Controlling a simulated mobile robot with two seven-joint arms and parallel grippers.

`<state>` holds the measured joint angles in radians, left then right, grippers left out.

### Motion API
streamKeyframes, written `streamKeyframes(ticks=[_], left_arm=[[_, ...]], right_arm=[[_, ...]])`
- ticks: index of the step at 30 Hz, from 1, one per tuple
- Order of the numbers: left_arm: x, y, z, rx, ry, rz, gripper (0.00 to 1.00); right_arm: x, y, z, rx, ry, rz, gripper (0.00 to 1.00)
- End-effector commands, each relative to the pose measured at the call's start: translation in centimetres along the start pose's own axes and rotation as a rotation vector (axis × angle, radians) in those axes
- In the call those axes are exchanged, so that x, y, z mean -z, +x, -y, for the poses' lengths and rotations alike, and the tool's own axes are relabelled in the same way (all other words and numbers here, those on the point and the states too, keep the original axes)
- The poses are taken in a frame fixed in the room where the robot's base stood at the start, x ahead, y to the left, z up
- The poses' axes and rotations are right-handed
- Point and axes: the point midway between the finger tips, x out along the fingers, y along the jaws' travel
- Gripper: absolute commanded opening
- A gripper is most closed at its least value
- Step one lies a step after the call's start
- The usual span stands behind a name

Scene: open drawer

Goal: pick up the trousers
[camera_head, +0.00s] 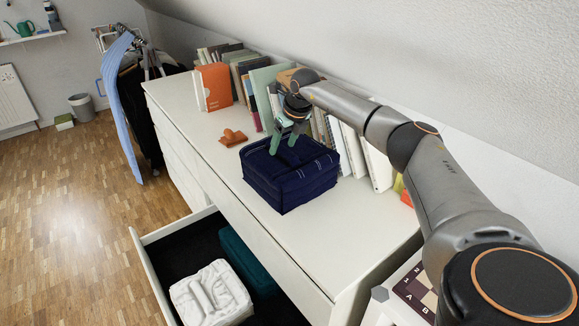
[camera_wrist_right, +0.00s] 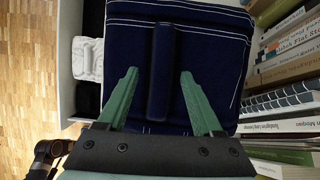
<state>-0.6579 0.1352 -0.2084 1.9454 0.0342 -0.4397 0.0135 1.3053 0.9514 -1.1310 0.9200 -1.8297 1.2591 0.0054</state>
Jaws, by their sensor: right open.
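The trousers are a folded dark navy bundle with white stitching (camera_head: 300,185), lying on the white dresser top (camera_head: 235,160). A raised fold runs along the top of the bundle; in the right wrist view the navy cloth (camera_wrist_right: 215,60) fills the middle. My right gripper (camera_head: 284,141) is over the bundle's far part. Its green fingers are open, one on each side of the raised fold, as the right wrist view also shows (camera_wrist_right: 160,73). I cannot tell whether the fingertips touch the cloth. My left gripper is not in view.
Books (camera_head: 245,80) stand in a row against the wall behind the bundle. A small orange-brown object (camera_head: 233,138) lies on the dresser, left of the bundle. Below, an open drawer (camera_head: 150,262) holds a white folded garment (camera_head: 212,296) and a dark teal one (camera_head: 245,258).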

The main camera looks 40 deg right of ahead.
Motion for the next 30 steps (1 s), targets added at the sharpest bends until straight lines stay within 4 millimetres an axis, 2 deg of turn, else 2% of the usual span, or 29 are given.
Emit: streamKeyframes(ticks=[23,30], left_arm=[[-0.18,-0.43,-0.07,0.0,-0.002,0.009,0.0],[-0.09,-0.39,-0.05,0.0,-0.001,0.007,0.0]], right_arm=[[0.19,0.42,0.0,0.0,0.0,0.0,0.68],[0.19,0.41,-0.01,0.0,0.0,0.0,0.41]])
